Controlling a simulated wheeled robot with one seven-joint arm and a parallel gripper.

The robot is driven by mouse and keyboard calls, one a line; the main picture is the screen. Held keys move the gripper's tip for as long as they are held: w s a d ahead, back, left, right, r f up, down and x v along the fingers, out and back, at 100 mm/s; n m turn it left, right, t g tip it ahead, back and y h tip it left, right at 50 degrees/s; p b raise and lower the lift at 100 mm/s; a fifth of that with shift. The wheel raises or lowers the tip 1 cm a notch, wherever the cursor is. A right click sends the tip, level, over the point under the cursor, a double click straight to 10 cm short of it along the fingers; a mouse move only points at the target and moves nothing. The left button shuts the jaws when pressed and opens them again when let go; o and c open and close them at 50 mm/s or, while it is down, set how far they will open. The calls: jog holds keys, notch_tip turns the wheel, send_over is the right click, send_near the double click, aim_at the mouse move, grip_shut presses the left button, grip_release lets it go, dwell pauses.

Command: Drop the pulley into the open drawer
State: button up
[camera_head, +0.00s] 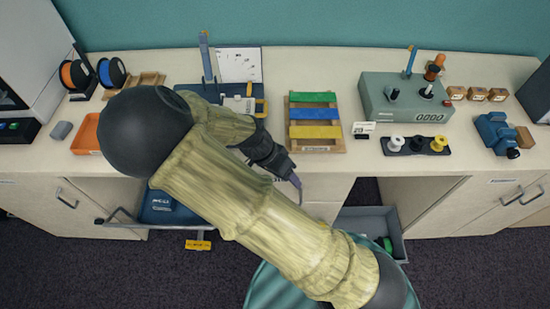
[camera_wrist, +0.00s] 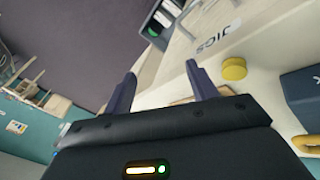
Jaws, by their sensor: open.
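My gripper (camera_head: 293,180) hangs over the counter's front edge, pointing down. In the wrist view its two fingers (camera_wrist: 158,84) stand apart with nothing between them. A small round yellow piece (camera_wrist: 234,69), which looks like the pulley, lies on the pale surface just right of the fingers in the wrist view, not touching them. My arm seems to hide it in the head view. A grey open drawer (camera_head: 399,240) with a green item inside is below the counter, right of my gripper.
A slatted rack (camera_head: 339,147) with green, blue and yellow bars stands behind my gripper. A black strip (camera_head: 400,150) holds white, black and yellow spools. A grey counter box (camera_head: 440,112) stands behind it.

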jog(key=w+a+r+m+t+h+p, duration=0.1)
jog(key=a+r+t, duration=0.5)
jog(key=a, duration=0.6)
jog(key=shift+w+a+m+h+p, duration=0.15)
jog(key=shift+a+m+h+p, duration=0.25)
jog(key=shift+m+p, duration=0.15)
jog(key=shift+d, duration=0.15)
jog(key=p+x, duration=0.2)
jog(key=x, duration=1)
jog(key=shift+p, duration=0.35)
jog(key=shift+w, duration=0.15)
jog(key=p+x, duration=0.1)
jog(key=x, duration=0.1)
jog(key=p+x, duration=0.1)
jog(key=x, duration=0.1)
jog(key=shift+w+r+p, duration=0.1)
jog(key=shift+w+p, duration=0.2)
jog(key=shift+w+d+f, duration=0.15)
jog(key=shift+d+f, duration=0.1)
jog(key=shift+f, duration=0.2)
